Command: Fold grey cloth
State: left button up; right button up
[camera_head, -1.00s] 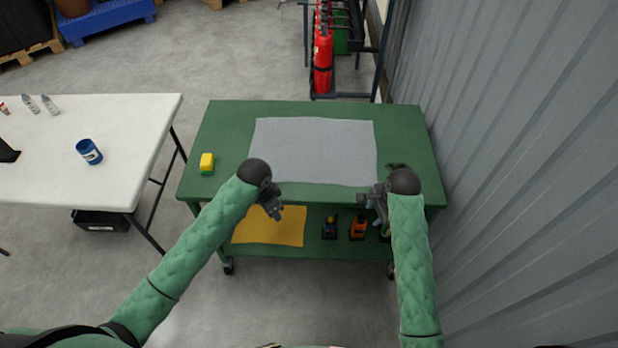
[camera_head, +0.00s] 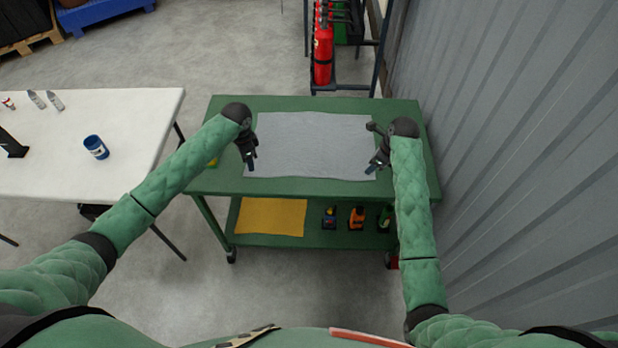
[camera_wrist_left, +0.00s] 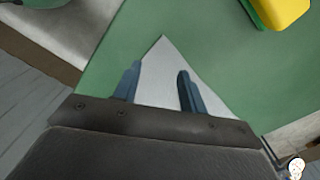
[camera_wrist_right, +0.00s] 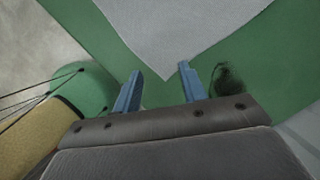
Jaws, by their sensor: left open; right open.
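The grey cloth (camera_head: 312,145) lies flat and spread out on the green cart's top (camera_head: 225,180). My left gripper (camera_head: 250,166) is open over the cloth's near left corner. In the left wrist view that corner of the cloth (camera_wrist_left: 162,75) points between the two blue fingers (camera_wrist_left: 158,85). My right gripper (camera_head: 370,168) is open at the cloth's near right corner. In the right wrist view the corner of the cloth (camera_wrist_right: 165,50) lies just ahead of the fingers (camera_wrist_right: 157,85). I cannot tell whether the fingers touch the cloth.
A yellow and green sponge (camera_wrist_left: 280,8) lies left of the cloth, mostly behind my left arm. A yellow cloth (camera_head: 270,216) and several small tools (camera_head: 357,216) are on the lower shelf. A white table (camera_head: 60,165) stands left; a corrugated wall (camera_head: 510,150) is close on the right.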

aim_at(251, 173)
pick_arm(q)
jog(key=shift+f, duration=2.35)
pick_arm(e)
jog(key=shift+f, duration=2.3)
pick_arm(q)
jog(key=shift+f, duration=0.2)
pick_arm(e)
jog(key=shift+f, duration=0.2)
pick_arm(q)
jog(key=shift+r, duration=0.1)
jog(key=shift+c, duration=0.4)
pick_arm(e)
jog(key=shift+r, duration=0.1)
jog(key=shift+c, duration=0.4)
pick_arm(q)
grip_shut()
pick_arm(e)
grip_shut()
pick_arm(q)
jog(key=shift+r, duration=0.15)
pick_arm(e)
jog(key=shift+r, duration=0.1)
